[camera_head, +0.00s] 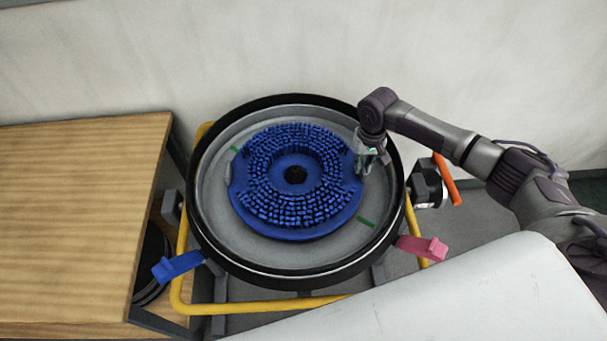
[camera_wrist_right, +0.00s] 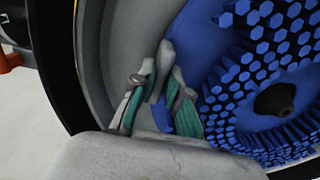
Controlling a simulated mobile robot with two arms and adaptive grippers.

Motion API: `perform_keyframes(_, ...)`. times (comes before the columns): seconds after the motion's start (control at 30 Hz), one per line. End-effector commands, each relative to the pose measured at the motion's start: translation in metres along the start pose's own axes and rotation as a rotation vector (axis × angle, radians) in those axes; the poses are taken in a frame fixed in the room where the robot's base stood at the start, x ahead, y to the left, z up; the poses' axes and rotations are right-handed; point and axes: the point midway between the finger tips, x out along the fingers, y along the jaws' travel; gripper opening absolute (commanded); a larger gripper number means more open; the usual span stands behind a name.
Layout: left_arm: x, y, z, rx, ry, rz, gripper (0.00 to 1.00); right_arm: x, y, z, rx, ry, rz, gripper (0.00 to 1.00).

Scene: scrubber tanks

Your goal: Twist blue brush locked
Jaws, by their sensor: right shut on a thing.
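The round blue brush (camera_head: 300,222) lies bristles up inside the grey round tank (camera_head: 225,215), with a dark hub hole at its centre. A grey tab (camera_head: 228,172) stands at the brush's left edge. My right gripper (camera_head: 367,164) is at the brush's right edge, inside the rim. In the right wrist view my right gripper (camera_wrist_right: 158,90) has its green-padded fingers closed on a grey upright tab (camera_wrist_right: 158,72) beside the blue brush (camera_wrist_right: 198,40). Whether the brush is locked cannot be seen. My left gripper is not in view.
Green marks (camera_head: 367,222) lie on the tank floor. A black rim (camera_head: 300,283) surrounds the tank. A blue latch (camera_head: 178,266), a pink latch (camera_head: 422,247) and an orange lever (camera_head: 447,180) stick outward. A wooden table (camera_head: 75,220) stands left; a white surface (camera_head: 480,295) is front right.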

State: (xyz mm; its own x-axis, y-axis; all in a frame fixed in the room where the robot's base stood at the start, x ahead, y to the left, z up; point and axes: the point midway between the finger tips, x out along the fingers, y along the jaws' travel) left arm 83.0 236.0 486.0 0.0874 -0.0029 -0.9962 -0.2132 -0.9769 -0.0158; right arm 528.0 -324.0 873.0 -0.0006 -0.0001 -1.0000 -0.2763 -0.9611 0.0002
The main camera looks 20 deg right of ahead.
Motion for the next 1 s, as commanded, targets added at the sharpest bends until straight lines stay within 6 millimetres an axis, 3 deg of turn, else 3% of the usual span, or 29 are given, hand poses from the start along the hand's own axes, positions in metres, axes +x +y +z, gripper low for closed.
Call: perform_keyframes(1.0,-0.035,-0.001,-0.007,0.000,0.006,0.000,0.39,-0.003,-0.002,0.018,0.109,0.004,-0.003,0.00)
